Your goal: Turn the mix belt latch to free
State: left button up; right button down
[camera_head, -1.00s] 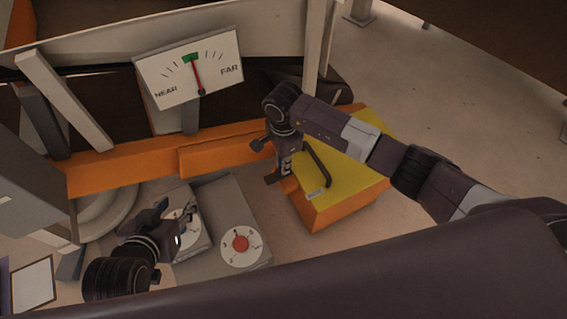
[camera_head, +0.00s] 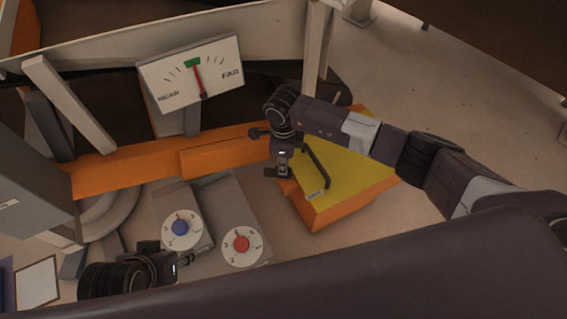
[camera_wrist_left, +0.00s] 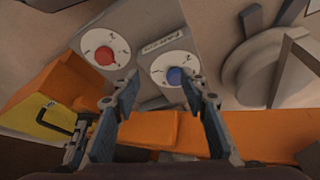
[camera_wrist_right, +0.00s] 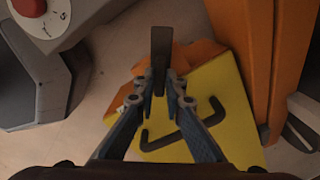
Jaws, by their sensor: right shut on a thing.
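My right gripper (camera_head: 282,170) is at the left edge of the yellow-topped orange box (camera_head: 350,170). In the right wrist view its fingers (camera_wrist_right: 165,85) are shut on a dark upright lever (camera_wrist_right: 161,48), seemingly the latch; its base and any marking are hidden. A bent black bar (camera_head: 316,168) and a small label (camera_head: 318,194) sit on the yellow top. My left gripper (camera_head: 182,262) is open and empty, apart from the blue knob (camera_head: 180,227) and red knob (camera_head: 241,244); its spread fingers show in the left wrist view (camera_wrist_left: 160,100).
A NEAR/FAR gauge (camera_head: 190,75) stands at the back, its red needle near the green mark at top middle. An orange beam (camera_head: 130,170) runs along the grey knob housings (camera_head: 222,195). Round grey steps (camera_head: 105,215) lie left. Floor right of the box is clear.

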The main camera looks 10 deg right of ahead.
jog(key=shift+r+m, duration=0.1)
jog(key=shift+m, duration=0.4)
jog(key=m+p, duration=0.2)
jog(key=m, duration=0.3)
jog(key=shift+w, duration=0.1)
jog(key=m+p, duration=0.1)
jog(key=m, duration=0.3)
jog(key=shift+d+p, duration=0.1)
jog(key=shift+p, duration=0.25)
pick_arm(q)
jog(key=shift+g, duration=0.6)
jog(key=shift+s+f, duration=0.15)
jog(key=shift+f, duration=1.25)
jog(key=shift+s+f, duration=0.1)
jog(key=shift+f, duration=1.3)
pick_arm(e)
jog(key=shift+m, duration=0.6)
jog(key=c, duration=2)
grip_release()
